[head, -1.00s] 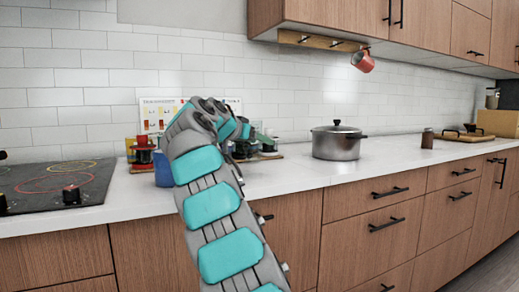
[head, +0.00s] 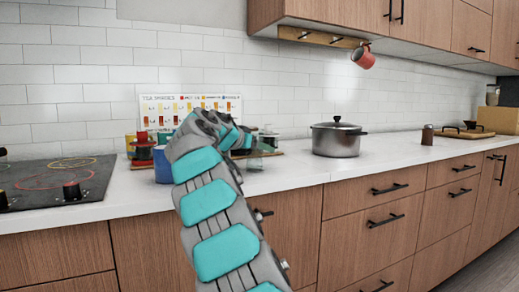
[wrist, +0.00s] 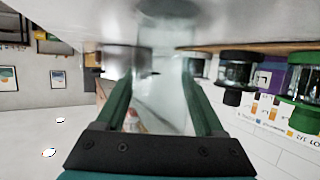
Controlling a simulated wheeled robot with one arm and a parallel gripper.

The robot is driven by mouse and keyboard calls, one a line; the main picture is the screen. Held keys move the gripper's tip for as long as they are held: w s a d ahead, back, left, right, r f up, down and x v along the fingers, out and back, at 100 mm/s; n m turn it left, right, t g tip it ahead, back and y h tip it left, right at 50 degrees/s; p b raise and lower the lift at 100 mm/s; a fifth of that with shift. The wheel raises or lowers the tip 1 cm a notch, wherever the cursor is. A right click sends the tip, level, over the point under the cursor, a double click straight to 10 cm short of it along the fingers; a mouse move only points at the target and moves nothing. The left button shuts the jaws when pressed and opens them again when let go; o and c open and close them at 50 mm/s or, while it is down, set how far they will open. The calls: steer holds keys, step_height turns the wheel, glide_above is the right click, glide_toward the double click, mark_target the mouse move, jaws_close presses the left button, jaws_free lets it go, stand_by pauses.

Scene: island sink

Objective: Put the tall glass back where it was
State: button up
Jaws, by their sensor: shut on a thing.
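The clear tall glass (wrist: 165,65) is between the two green fingers of my gripper (wrist: 157,78) in the wrist view. The fingers are shut on its sides. The wrist picture is turned over, with the pale counter along its top, and the glass reaches toward that surface. I cannot tell whether its base touches the counter. In the head view my forearm and wrist hide most of the gripper. A faint clear part of the glass (head: 254,161) shows just right of my wrist, low over the counter.
Jars with black (wrist: 238,70) and green (wrist: 308,75) lids stand close beside the glass. A tea poster (head: 180,103) leans on the wall behind. A blue cup (head: 163,165) and red-lidded jar (head: 142,150) stand left. A steel pot (head: 337,141) stands right, with clear counter before it.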

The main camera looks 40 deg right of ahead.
steer(key=shift+f, duration=0.1)
steer(key=o, duration=1.6)
steer(key=shift+c, duration=0.2)
steer(key=b+v, duration=0.1)
steer(key=v, duration=1.1)
